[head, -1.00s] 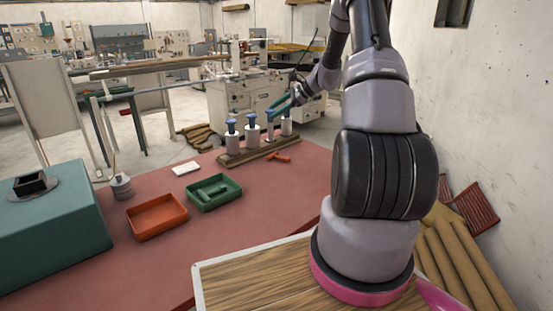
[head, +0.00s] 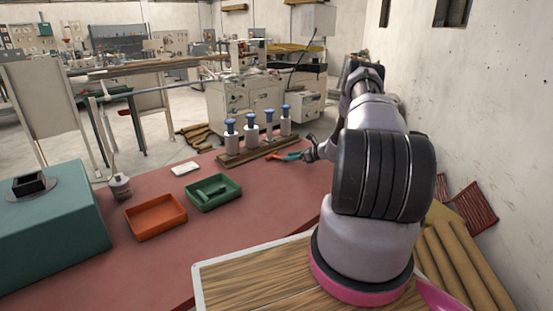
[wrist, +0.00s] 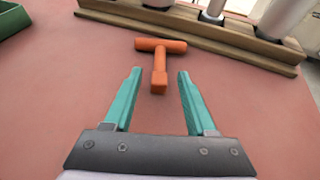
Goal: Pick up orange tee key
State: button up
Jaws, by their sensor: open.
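The orange tee key (wrist: 160,60) lies on the red table top in the wrist view, its crossbar away from me and its stem pointing toward my gripper. My gripper (wrist: 155,75) is open, with its two green fingers on either side of the line of the stem. The stem's end sits between the fingertips in the picture; I cannot tell the height gap. In the head view the orange tee key (head: 277,158) shows partly, just left of my gripper (head: 290,157), in front of the wooden rack.
A wooden rack (head: 228,159) with several blue-topped white cylinders stands just behind the key. A green tray (head: 229,200), an orange tray (head: 156,233) and a white pad (head: 185,168) lie to the left. The red table between the trays and my arm is clear.

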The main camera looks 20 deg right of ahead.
aim_at(279, 158)
jog(key=x, duration=0.4)
jog(key=shift+w+a+r, duration=0.25)
jog(key=shift+r, duration=0.1)
jog(key=shift+w+a+f, duration=0.25)
jog(key=shift+w+a, duration=0.05)
jog(key=shift+w, duration=0.15)
grip_shut()
